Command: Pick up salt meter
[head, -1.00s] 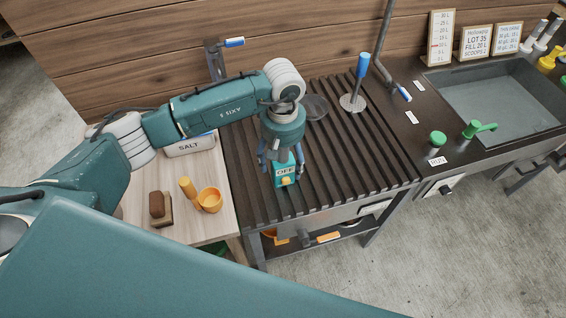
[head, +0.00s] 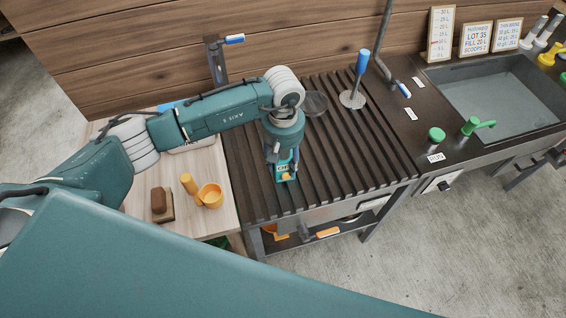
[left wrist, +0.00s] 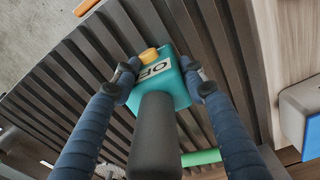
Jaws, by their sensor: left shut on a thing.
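In the left wrist view the two blue-black fingers (left wrist: 166,84) close on the box's sides. Whether the box touches the slats cannot be told. My right gripper is not in view.
The slatted rack (head: 345,150) is mostly clear around the box. A wooden side table (head: 207,221) holds an orange cup (head: 210,195) and a brown brush (head: 158,201). A sink (head: 500,100) is at the right.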

